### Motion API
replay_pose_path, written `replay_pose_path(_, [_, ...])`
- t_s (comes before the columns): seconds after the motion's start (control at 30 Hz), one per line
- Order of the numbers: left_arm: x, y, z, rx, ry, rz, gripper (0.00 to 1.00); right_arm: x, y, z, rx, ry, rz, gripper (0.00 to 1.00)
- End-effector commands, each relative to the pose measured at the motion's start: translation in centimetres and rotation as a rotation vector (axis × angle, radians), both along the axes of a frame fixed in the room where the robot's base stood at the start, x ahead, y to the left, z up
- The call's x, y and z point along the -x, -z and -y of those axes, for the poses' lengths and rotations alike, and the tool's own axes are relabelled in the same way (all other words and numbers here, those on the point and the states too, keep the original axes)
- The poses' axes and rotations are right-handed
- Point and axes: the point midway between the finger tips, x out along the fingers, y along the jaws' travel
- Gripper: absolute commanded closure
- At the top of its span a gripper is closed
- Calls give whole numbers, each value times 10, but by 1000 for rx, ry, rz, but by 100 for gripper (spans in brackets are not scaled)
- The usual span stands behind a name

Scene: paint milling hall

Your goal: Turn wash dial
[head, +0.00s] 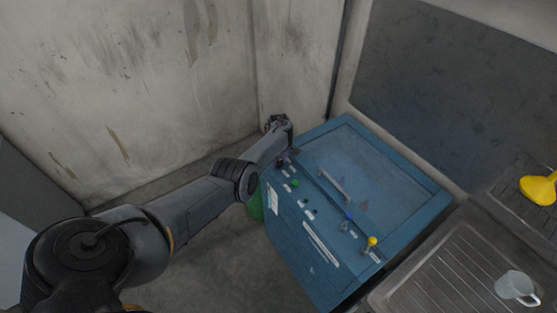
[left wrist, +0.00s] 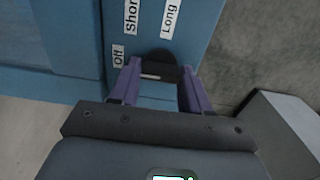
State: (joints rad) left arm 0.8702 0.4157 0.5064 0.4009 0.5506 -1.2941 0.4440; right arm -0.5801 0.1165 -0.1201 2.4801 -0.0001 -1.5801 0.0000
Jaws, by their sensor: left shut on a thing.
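The wash dial (left wrist: 160,58) is a dark round knob on the blue machine's panel, in the upper middle of the left wrist view. A short pale mark shows on its near side. White labels reading Off (left wrist: 118,56), Short (left wrist: 131,15) and Long (left wrist: 171,18) lie around it. My left gripper (left wrist: 160,70) has its two purple fingers on either side of the dial and is shut on it. In the head view my left gripper (head: 289,155) is at the panel's far left end, where it largely hides the dial. My right gripper is not in view.
The blue machine (head: 428,188) has a lid handle (head: 334,186), a green button (head: 295,183), and blue (head: 350,215) and yellow (head: 372,241) knobs. A metal drainer (head: 440,275) with a white mug (head: 515,287) stands at right, near a yellow funnel (head: 540,190). Walls close in behind.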

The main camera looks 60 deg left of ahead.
Motion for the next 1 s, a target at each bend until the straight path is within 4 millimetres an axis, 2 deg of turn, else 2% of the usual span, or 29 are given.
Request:
replay_pose_path(0.43, [1, 1, 0, -1, -13, 0, 84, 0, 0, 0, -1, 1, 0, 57])
replay_pose_path(0.47, [1, 1, 0, -1, -13, 0, 52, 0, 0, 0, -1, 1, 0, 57])
replay_pose_path(0.6, [0, 1, 0, -1, -12, -1, 30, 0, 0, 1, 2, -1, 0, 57])
replay_pose_path(0.63, [0, 1, 0, -1, -12, 0, 28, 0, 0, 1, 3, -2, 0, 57])
replay_pose_path(1.0, [0, -5, 0, -1, -10, 0, 28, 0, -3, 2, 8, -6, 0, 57])
